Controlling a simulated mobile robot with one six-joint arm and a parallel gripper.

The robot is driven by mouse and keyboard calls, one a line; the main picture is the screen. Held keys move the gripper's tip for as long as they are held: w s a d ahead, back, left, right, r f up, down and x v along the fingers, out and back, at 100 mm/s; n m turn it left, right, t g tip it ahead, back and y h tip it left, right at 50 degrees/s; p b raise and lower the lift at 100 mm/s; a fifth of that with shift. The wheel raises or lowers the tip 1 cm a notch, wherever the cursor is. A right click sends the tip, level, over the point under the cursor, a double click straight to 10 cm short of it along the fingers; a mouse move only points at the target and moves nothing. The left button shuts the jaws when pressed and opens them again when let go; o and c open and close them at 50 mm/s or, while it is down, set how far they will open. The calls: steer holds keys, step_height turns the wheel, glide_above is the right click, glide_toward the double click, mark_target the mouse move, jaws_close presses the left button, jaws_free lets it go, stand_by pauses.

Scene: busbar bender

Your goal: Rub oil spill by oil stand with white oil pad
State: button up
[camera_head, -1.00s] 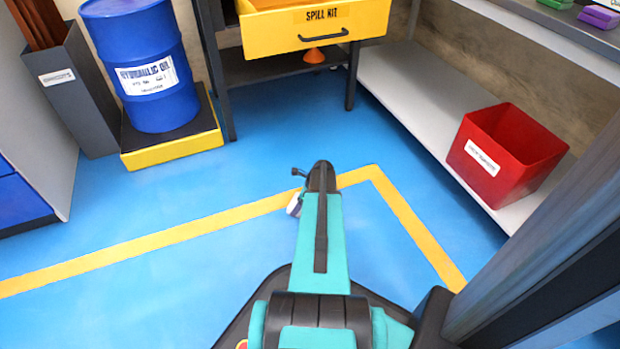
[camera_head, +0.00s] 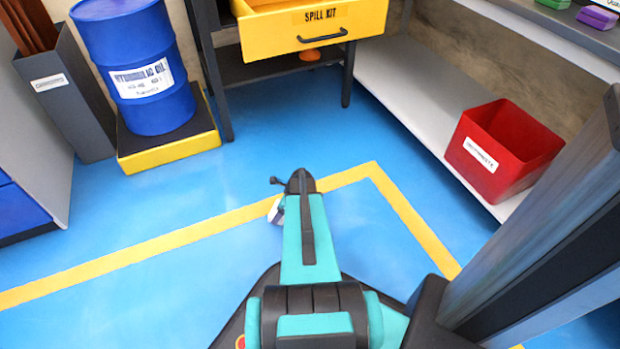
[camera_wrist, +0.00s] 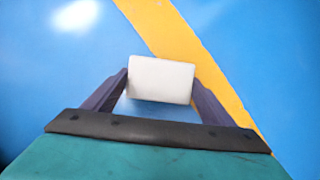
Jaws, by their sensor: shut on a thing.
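The white oil pad (camera_wrist: 162,79) is held between the two dark fingers of my gripper (camera_wrist: 160,90) in the wrist view. In the head view the pad (camera_head: 275,211) shows as a small white piece at the left of my arm's end, with the gripper mostly hidden behind the arm. The pad is above the blue floor near the yellow line. The oil stand is a low yellow-edged platform (camera_head: 170,152) at the upper left, with the blue hydraulic oil drum (camera_head: 140,75) upright on it. I cannot make out an oil spill on the visible floor.
An open yellow spill kit drawer (camera_head: 310,34) sits in a dark-legged bench. A red bin (camera_head: 500,150) stands on the low shelf at right. A grey holder (camera_head: 75,110) with brown bars is left of the drum. The blue floor before the stand is clear.

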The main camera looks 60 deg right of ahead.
step_height(320, 180, up, 6)
steer(key=p, duration=0.4)
steer(key=shift+s+d+r+p, duration=0.1)
steer(key=shift+r+p, duration=0.9)
steer(key=shift+r, duration=0.1)
steer(key=shift+s, duration=0.1)
